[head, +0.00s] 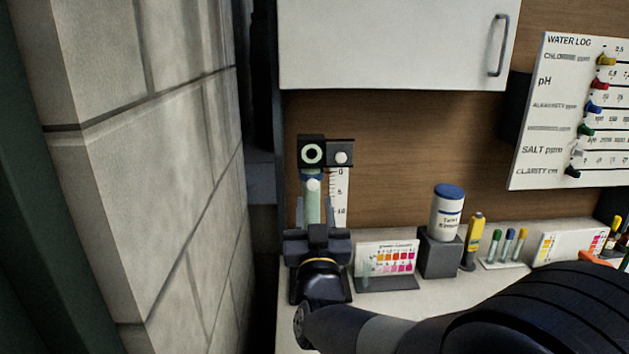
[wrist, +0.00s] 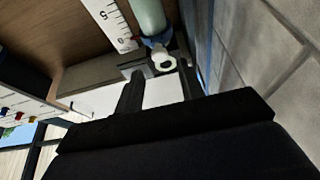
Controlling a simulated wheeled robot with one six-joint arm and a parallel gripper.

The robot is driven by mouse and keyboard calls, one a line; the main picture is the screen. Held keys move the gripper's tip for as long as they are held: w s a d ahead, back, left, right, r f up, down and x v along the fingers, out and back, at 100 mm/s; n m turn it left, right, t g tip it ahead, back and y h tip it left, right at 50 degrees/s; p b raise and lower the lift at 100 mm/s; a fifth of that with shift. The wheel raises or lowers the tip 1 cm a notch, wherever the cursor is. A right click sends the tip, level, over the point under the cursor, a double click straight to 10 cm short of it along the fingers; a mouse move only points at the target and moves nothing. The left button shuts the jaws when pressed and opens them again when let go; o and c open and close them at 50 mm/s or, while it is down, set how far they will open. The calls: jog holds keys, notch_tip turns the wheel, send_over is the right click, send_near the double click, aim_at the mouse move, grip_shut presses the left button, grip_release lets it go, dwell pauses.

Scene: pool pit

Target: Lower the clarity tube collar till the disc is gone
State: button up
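The clarity tube (head: 312,208) is pale green and upright at the counter's left end, beside a white scale (head: 339,196). The blue collar (head: 311,176) with a white knob (head: 313,185) sits near the scale's 0. A black head with a pale ring (head: 311,154) tops the tube. My gripper (head: 318,233) is in front of the tube's lower part and hides its base. In the wrist view, my gripper (wrist: 161,72) is open, its fingers apart. The collar (wrist: 157,40) and a white round piece lie beyond the fingertips; contact is unclear. The disc cannot be made out.
A block wall (head: 170,170) stands close on the left. A colour chart card (head: 386,258), a white bottle with a blue cap (head: 447,212) in a grey holder and a yellow bottle (head: 474,240) stand right of the tube. A white cabinet (head: 395,45) hangs above.

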aim_at(313, 186)
jog(key=p+x, duration=0.1)
jog(key=x, duration=0.5)
jog(key=shift+w+r, duration=0.1)
jog(key=shift+w, duration=0.3)
grip_shut()
